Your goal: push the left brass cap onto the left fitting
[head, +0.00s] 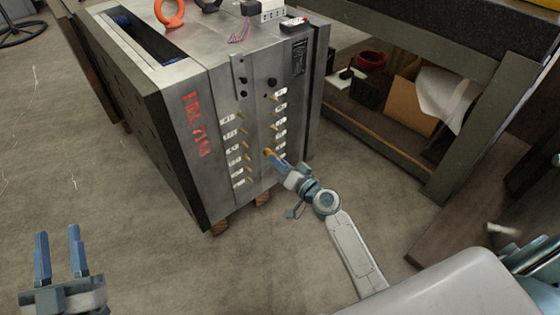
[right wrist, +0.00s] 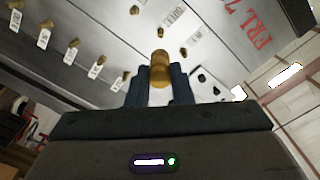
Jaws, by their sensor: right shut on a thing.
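The steel mould block (head: 222,90) carries two columns of small brass fittings with white labels on its front face. A left-column fitting (head: 240,115) shows near the top, and a right-column fitting (head: 275,111) shows beside it. My right gripper (head: 272,157) is shut on a brass cap (head: 267,152) in front of the lower part of the face. In the right wrist view the cap (right wrist: 160,68) stands between the fingertips, with fittings (right wrist: 101,60) behind it. I cannot tell whether it touches a fitting. My left gripper (head: 58,236) is open and empty, far from the block.
An orange lifting ring (head: 169,12) and a white connector box (head: 271,10) are on top of the block. A dark-framed bench (head: 400,165) with a cardboard piece (head: 412,108) and bins stands to the right. The floor (head: 150,215) at front left is clear.

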